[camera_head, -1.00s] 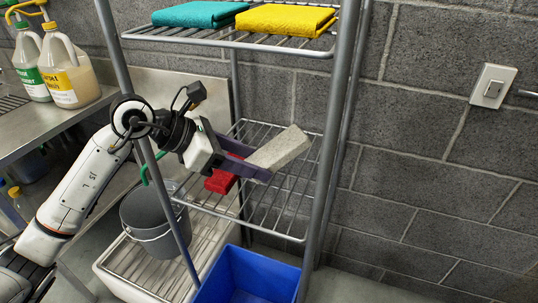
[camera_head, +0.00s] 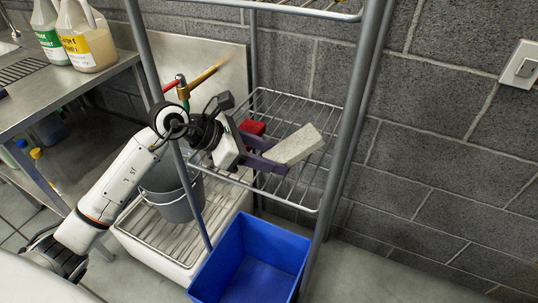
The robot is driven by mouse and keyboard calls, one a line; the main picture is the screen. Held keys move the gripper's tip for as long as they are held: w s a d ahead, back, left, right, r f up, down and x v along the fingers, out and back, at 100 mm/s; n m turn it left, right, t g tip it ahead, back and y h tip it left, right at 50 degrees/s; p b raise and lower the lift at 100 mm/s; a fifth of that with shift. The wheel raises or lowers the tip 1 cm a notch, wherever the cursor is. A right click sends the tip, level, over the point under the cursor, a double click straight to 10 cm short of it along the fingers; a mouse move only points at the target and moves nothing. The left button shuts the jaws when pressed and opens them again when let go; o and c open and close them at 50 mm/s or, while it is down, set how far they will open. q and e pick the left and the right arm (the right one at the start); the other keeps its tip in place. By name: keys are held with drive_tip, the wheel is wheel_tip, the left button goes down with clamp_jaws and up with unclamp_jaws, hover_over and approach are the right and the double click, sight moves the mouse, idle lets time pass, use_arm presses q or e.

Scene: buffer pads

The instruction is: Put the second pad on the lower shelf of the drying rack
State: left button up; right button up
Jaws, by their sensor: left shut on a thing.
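My left gripper (camera_head: 280,161) reaches in from the left past the rack's front post, over the lower shelf (camera_head: 300,194). Its purple fingers are shut on a pale grey pad (camera_head: 301,143). The pad is tilted and shows over the right part of the wire shelf. I cannot tell whether it touches the wires. A red pad (camera_head: 252,127) is at the back left of the same shelf, partly hidden by my gripper. My right gripper is not in view.
A blue bin (camera_head: 262,268) stands below the shelf. A grey bucket (camera_head: 172,198) stands on a ribbed basin left of the rack. Rack posts (camera_head: 351,130) flank the shelf. Bottles (camera_head: 88,40) stand on the steel counter at the upper left.

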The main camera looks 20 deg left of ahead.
use_arm(q)
drive_tip(key=shift+f, duration=0.15)
drive_tip(key=o, duration=1.1)
drive_tip(key=shift+c, duration=0.2)
drive_tip(key=v, duration=1.2)
drive_tip(key=shift+b, duration=0.4)
